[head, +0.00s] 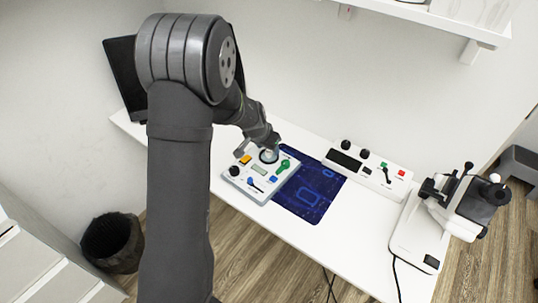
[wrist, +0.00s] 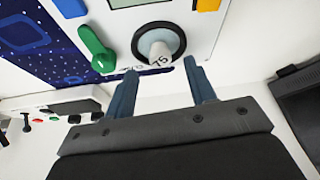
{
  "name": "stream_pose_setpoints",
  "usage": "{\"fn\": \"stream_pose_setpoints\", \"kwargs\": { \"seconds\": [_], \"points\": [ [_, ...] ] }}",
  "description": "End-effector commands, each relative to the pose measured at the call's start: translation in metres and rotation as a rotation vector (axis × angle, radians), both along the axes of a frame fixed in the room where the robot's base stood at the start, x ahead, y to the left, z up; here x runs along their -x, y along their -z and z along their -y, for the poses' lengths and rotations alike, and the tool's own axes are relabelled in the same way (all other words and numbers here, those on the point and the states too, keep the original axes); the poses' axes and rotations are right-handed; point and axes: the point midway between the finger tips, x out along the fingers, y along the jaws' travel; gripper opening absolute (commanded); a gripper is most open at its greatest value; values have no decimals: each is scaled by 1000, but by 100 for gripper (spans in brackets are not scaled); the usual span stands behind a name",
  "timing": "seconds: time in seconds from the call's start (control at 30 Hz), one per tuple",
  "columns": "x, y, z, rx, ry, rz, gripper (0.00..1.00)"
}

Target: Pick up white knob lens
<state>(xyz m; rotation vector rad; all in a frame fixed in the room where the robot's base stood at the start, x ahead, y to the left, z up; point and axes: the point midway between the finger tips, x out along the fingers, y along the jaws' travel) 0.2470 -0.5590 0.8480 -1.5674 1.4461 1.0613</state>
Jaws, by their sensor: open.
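The white knob lens (wrist: 155,50), a pale disc with a white knob marked "75", sits in a dark ring on the control panel (wrist: 203,32). In the head view the lens (head: 269,156) shows partly at the panel's (head: 262,188) far edge, under my gripper. My gripper (wrist: 161,66) is open, with its two blue fingers apart on either side of the knob's near end. Nothing is held between them. I cannot tell whether the fingers reach down beside the knob or stop short of it. In the head view my gripper (head: 268,146) is small and its fingers are unclear.
A green lever (wrist: 95,48) stands left of the lens, and an orange button (wrist: 208,5) lies right. A blue patterned mat (head: 310,190), a white control box (head: 368,170) and a microscope-like device (head: 465,205) are to the right. A dark monitor (head: 122,75) stands left. The table front (head: 310,250) is clear.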

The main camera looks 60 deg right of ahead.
Motion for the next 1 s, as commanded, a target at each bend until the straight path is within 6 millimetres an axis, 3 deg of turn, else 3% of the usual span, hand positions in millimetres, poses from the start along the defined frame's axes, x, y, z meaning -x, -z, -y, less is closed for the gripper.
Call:
{"fn": "stream_pose_setpoints", "kwargs": {
  "seconds": [0.2,0.47,0.5,0.73,1.0],
  "points": [
    [-2,22,8,-1,0,1,50],
    [-2,24,10,1,-1,2,50],
    [-2,24,10,0,-1,2,48],
    [-2,24,9,0,-1,2,3],
    [-2,23,9,0,-1,2,2]
  ]
}}
